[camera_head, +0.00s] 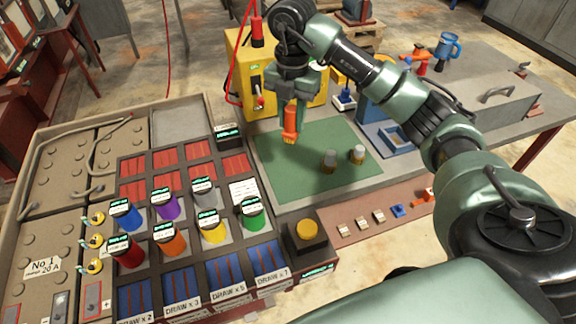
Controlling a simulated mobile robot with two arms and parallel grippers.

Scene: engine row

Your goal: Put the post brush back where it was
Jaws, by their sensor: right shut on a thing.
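My left gripper is not in view. The brush's earlier resting place cannot be told from this picture alone.
Two small metal posts (329,158) stand on the mat. A yellow box (240,62) with red cables is behind. A panel with several coloured cylinders (213,230) fills the left. A yellow button (307,230) is in front. A blue jug (447,47) stands at the back right.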

